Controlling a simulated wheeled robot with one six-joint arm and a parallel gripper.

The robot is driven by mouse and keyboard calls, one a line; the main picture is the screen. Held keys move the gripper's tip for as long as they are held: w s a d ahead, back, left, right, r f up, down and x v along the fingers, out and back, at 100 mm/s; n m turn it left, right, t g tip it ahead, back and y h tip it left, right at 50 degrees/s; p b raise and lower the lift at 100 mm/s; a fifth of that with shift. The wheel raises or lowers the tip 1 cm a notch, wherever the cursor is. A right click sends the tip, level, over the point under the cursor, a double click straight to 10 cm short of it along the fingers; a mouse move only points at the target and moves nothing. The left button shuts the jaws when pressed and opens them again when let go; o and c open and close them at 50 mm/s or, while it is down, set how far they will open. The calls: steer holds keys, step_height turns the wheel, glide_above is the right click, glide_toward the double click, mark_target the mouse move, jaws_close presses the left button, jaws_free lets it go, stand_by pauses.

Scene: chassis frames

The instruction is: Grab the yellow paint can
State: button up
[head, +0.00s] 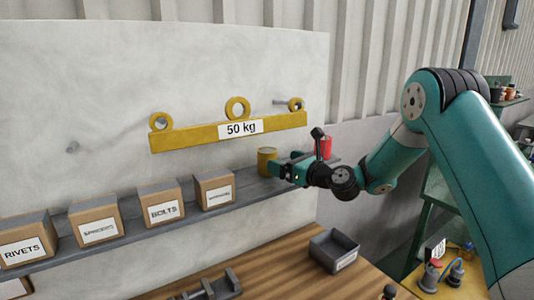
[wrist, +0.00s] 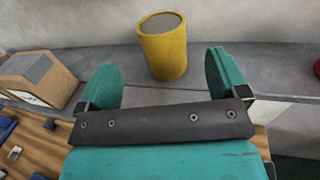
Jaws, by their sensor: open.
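The yellow paint can (head: 267,160) stands upright on a grey wall shelf, right of the labelled boxes. It also shows in the wrist view (wrist: 163,50), with a grey top. My gripper (head: 274,167) is open and empty, with its fingertips close to the can in the head view. In the wrist view the two teal fingers (wrist: 164,72) are spread, and the can stands just beyond them, between their lines. I cannot tell whether either finger touches it.
The grey shelf (head: 245,197) holds several cardboard boxes, the nearest to the can being one box (head: 214,190). A red can (head: 325,148) stands to the right. A yellow 50 kg lifting bar (head: 190,138) hangs above. A wooden bench (head: 290,275) with a grey bin (head: 333,250) lies below.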

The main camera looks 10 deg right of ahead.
mark_target(275, 157)
steer(key=shift+w+a, duration=0.35)
steer(key=shift+w, duration=0.2)
steer(key=p+x, duration=0.4)
steer(key=shift+w+d+r, duration=0.1)
steer(key=shift+w+d, duration=0.05)
steer(key=shift+w+a, duration=0.25)
steer(key=shift+w, duration=0.15)
steer(key=c, duration=1.1)
steer(key=shift+c, duration=0.2)
